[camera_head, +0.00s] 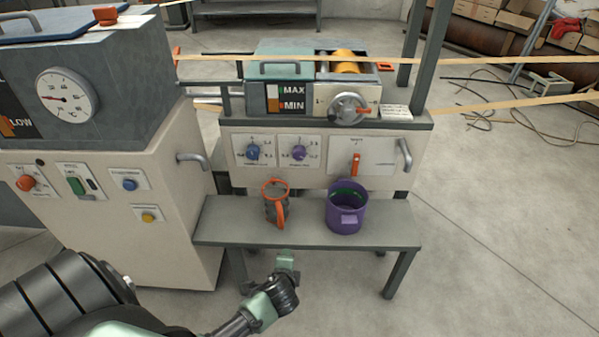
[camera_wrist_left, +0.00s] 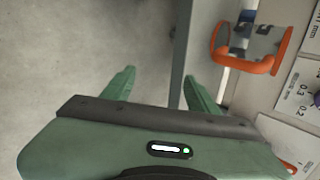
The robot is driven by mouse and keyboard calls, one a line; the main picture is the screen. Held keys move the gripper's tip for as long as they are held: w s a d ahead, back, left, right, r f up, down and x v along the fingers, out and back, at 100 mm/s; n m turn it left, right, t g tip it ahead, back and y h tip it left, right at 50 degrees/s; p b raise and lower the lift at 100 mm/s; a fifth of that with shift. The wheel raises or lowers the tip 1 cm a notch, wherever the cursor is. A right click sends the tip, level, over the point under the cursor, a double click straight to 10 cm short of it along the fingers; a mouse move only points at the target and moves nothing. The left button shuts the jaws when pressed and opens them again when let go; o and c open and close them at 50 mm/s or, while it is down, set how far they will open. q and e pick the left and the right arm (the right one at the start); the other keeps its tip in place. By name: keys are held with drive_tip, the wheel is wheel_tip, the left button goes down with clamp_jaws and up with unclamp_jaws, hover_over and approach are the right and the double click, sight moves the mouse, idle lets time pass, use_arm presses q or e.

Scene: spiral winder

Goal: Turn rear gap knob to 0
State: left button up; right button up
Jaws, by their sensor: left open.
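Two round gap-type knobs sit on white dial plates on the front of the winder: a blue knob (camera_head: 252,152) on the left and a purple knob (camera_head: 299,153) to its right. Which one is the rear gap knob cannot be read from the tiny labels. In the left wrist view a knob (camera_wrist_left: 317,100) is cut off at the right edge, beside marks 0.2 and 0.3. My left gripper (camera_head: 286,262) is below and in front of the shelf, well away from the knobs. Its fingers (camera_wrist_left: 160,82) are apart with nothing between them. My right gripper is not in view.
A grey shelf (camera_head: 220,222) below the knobs holds a grey jug with orange rim and handle (camera_head: 275,205) and a purple mug (camera_head: 345,213). An orange lever (camera_head: 356,163) and handwheel (camera_head: 348,108) are right of and above the knobs. A cabinet (camera_head: 180,225) stands left.

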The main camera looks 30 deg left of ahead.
use_arm(q)
drive_tip(key=w+a+r+m+t+y+b, duration=0.35)
drive_tip(key=w+r, duration=0.45)
drive_tip(key=r, duration=0.3)
drive_tip(key=m+t+y, duration=0.1)
drive_tip(key=m+t, duration=0.3)
drive_tip(key=m, duration=0.6)
approach(299, 156)
drive_tip(key=x, duration=0.2)
drive_tip(key=shift+m, duration=0.25)
drive_tip(key=b+x, duration=0.2)
drive_tip(key=x, duration=0.5)
drive_tip(key=shift+w+a, duration=0.25)
drive_tip(key=shift+w, duration=0.05)
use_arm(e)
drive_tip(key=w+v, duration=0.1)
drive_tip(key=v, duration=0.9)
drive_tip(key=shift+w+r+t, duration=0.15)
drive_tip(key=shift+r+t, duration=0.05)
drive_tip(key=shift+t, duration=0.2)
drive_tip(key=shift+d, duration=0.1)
use_arm(q)
clamp_jaws()
